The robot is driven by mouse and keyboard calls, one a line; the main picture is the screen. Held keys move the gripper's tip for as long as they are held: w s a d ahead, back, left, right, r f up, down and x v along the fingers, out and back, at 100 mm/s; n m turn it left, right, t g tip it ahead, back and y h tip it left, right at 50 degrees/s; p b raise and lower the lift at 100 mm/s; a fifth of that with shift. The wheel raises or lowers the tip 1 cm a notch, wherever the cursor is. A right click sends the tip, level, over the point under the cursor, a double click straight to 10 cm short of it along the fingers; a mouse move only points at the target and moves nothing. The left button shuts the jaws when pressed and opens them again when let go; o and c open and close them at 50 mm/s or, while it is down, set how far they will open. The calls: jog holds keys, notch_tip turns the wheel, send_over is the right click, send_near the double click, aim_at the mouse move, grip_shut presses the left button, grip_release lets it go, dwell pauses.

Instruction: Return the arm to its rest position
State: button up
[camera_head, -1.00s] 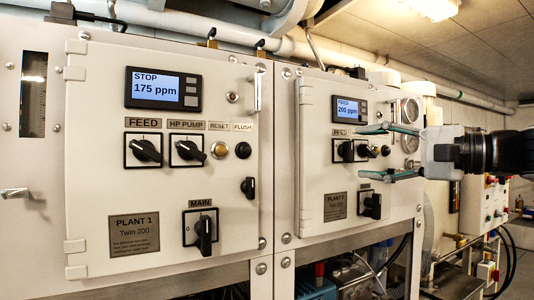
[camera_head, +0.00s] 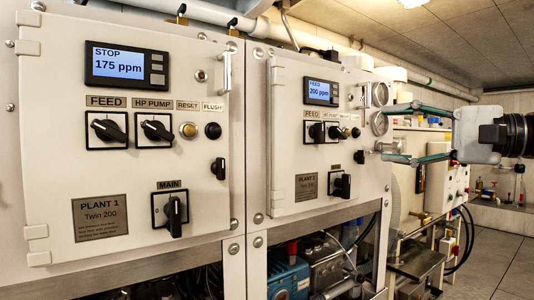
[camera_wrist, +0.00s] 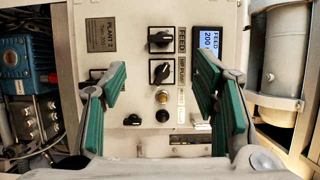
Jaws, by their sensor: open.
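My gripper (camera_head: 400,132) reaches in from the right edge in the head view, in front of the right end of the Plant 2 panel (camera_head: 290,195). Its two green-padded fingers are spread apart, with nothing between them. In the wrist view, my gripper (camera_wrist: 160,100) faces the Plant 2 panel, which appears turned sideways. The panel's knobs, a brass button and a black button show between the open fingers. The fingers look clear of the knobs. The Plant 2 display (camera_head: 320,92) reads FEED, 200 ppm.
The Plant 1 panel (camera_head: 130,185) fills the left, its display (camera_head: 128,66) reading STOP, 175 ppm. Round gauges (camera_head: 380,94) sit beside my fingers. Pumps (camera_head: 288,277) and pipes lie below the panels. Open floor (camera_head: 490,262) shows at the lower right.

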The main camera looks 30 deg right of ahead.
jog(key=s+a+f+n+g+y, duration=0.1)
jog(key=a+f+n+g, duration=0.4)
jog(key=a+f, duration=0.55)
jog(key=s+a+f+n+g, duration=0.1)
jog(key=a+f+n+g, duration=0.1)
jog(key=a+f+g, duration=0.85)
jog(key=s+a+f+n+h, duration=0.4)
jog(key=s+f+n+h, duration=0.2)
jog(key=s+f+h, duration=0.4)
notch_tip(320, 180, up, 22)
jog(key=t+y+p, duration=0.1)
jog(key=t+p, duration=0.2)
jog(key=p, duration=1.8)
jog(key=shift+w+f+y, duration=0.25)
jog(key=shift+w+y, duration=0.05)
